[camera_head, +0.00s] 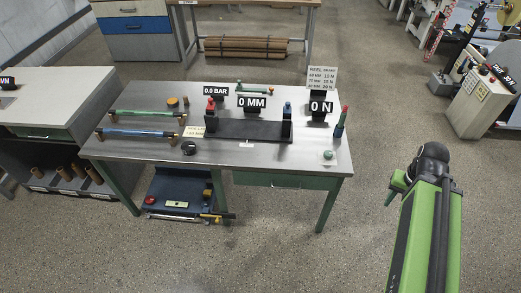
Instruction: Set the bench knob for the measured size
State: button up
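The bench (280,157) has a grey metal top and green legs. A small black round knob (189,148) sits near its front edge, left of centre, below a small pale label (196,132) too small to read surely. Black displays read "0 MM" (251,103), "0 N" (320,107) and "0.0 BAR" (215,91). A white chart (322,77) headed "REEL" lists MM and N values in small text. My gripper (390,194) is at the right, over the floor, well clear of the bench and knob. Its fingers are too small and overlapped to judge.
A black fixture (245,130) with red and blue ends stands mid-bench. Green and blue rollers (140,133) lie at its left. A pale green knob (327,155) and a red-topped post (342,122) stand at its right. Floor between bench and arm is clear.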

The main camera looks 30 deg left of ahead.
aim_at(328, 154)
jog(key=u, duration=0.55)
jog(key=k, duration=0.15)
jog(key=u, duration=1.1)
jog(key=i, duration=1)
jog(key=u, duration=0.3)
